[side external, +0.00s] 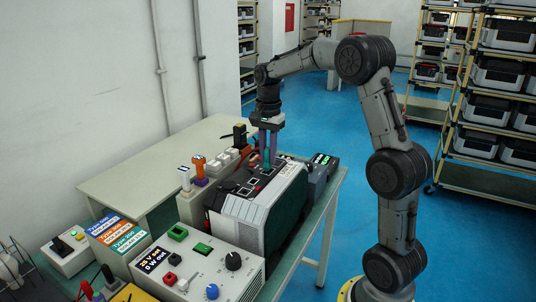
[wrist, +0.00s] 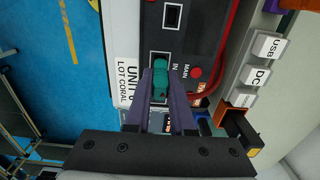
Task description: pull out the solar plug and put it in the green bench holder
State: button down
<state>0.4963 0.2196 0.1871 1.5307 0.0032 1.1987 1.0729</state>
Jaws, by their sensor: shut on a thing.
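A teal-green plug (wrist: 160,78) stands at the slot beside the "IN" label on the power unit's dark top panel (wrist: 192,45). My gripper (wrist: 161,88) is shut on it, with one purple finger on each side. In the side view my gripper (side external: 267,150) points straight down over the unit (side external: 245,215), and a strip of the plug (side external: 267,158) shows between the fingers. I cannot tell whether the plug is still seated. A green block with a dark opening (side external: 178,232) sits on the white control box (side external: 225,270); I cannot tell whether it is the bench holder.
An orange plug in a purple holder (side external: 199,170) and a white plug (side external: 184,179) stand left of the unit. White blocks labelled USB (wrist: 270,47) and DC (wrist: 256,75) line one side. A red cable (wrist: 228,60) runs close by. A dark box (side external: 318,175) sits behind the unit.

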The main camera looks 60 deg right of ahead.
jog(key=shift+r, duration=0.2)
jog(key=shift+r, duration=0.8)
jog(key=shift+r, duration=0.2)
notch_tip(320, 180, up, 5)
jog(key=shift+f, duration=0.1)
jog(key=w+a+n, duration=0.7)
jog(key=a+n, duration=0.2)
jog(key=a, duration=0.4)
jog(key=w+a+n, duration=0.6)
jog(key=a+n, duration=0.3)
jog(key=a, duration=0.3)
notch_tip(320, 180, down, 9)
jog(key=shift+w, duration=0.15)
